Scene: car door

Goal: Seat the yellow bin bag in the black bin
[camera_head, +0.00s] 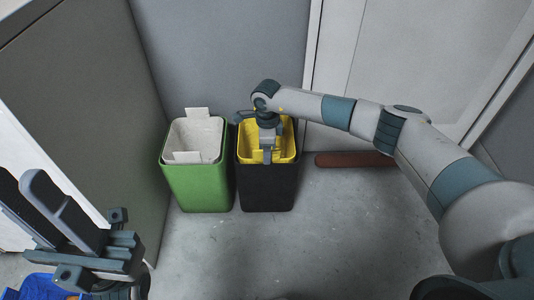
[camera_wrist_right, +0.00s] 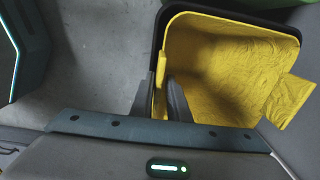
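The yellow bin bag (camera_head: 284,148) sits inside the black bin (camera_head: 268,190), its rim near the level of the bin's rim. In the right wrist view the bag (camera_wrist_right: 215,80) lines the inside of the black bin (camera_wrist_right: 245,17), and one tab folds out at the far side. My right gripper (camera_head: 267,150) points down at the bin's near side. In the wrist view its fingers (camera_wrist_right: 160,95) stand close together on either side of the bag's near tab, and seem shut on it. My left gripper (camera_head: 50,205) is empty at the lower left, fingers apart.
A green bin (camera_head: 200,188) with a white bag (camera_head: 193,138) stands close on the left of the black bin. A grey panel stands at the left and a wall behind. A reddish-brown bar (camera_head: 352,160) lies to the right. The floor in front is clear. A blue object (camera_head: 38,288) shows lower left.

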